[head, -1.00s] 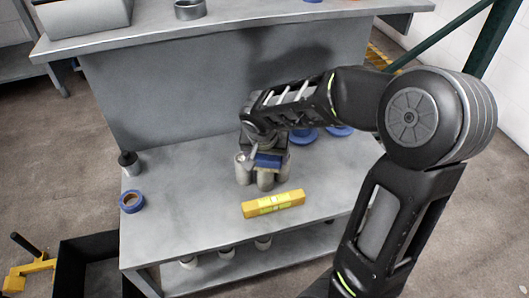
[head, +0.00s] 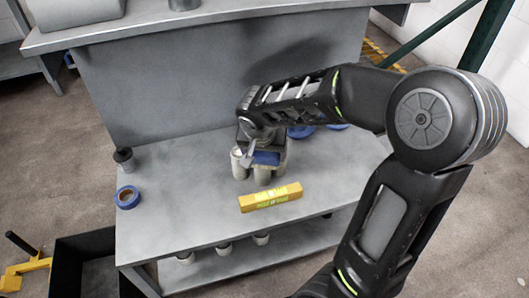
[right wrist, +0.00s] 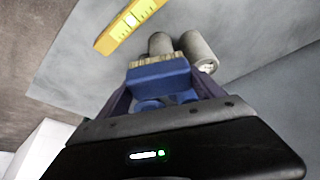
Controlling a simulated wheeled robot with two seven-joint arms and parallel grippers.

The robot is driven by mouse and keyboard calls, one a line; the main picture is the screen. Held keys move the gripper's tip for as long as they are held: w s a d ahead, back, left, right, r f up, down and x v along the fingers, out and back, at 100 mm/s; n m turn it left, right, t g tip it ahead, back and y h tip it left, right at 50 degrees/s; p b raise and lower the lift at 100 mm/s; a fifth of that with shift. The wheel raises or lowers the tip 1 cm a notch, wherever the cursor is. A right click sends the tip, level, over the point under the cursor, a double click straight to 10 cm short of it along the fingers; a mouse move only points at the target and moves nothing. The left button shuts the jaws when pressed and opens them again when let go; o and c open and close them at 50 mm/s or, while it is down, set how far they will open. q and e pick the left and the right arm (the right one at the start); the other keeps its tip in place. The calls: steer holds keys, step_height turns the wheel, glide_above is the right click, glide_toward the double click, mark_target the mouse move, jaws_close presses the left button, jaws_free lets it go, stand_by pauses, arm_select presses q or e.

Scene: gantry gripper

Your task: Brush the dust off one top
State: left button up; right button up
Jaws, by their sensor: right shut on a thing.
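My right gripper (head: 262,147) is shut on a blue brush (right wrist: 158,74) with a pale bristle edge. The brush also shows in the head view (head: 266,158). It is at the tops of a close group of grey cylinders (head: 239,163), which stand on the grey workbench (head: 180,222). Two cylinders show beyond the bristles in the right wrist view (right wrist: 199,51). I cannot tell whether the bristles touch a top. The gripper and brush hide part of the group, and I see no dust clearly. My left gripper is out of view.
A yellow level (head: 270,197) lies in front of the cylinders. A blue tape roll (head: 127,197) and a dark-capped bottle (head: 124,159) are at the left. Blue round things (head: 300,132) lie behind my arm. A raised shelf (head: 220,27) runs along the back.

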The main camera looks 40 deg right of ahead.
steer(key=shift+w+d, duration=0.35)
steer(key=shift+w, duration=0.6)
steer(key=shift+w+d, duration=0.3)
steer(key=shift+w, duration=0.6)
steer(key=shift+r, duration=0.15)
steer(key=shift+r+p, duration=1.9)
steer(key=shift+r, duration=1)
step_height(320, 180, up, 3)
steer(key=shift+p, duration=0.8)
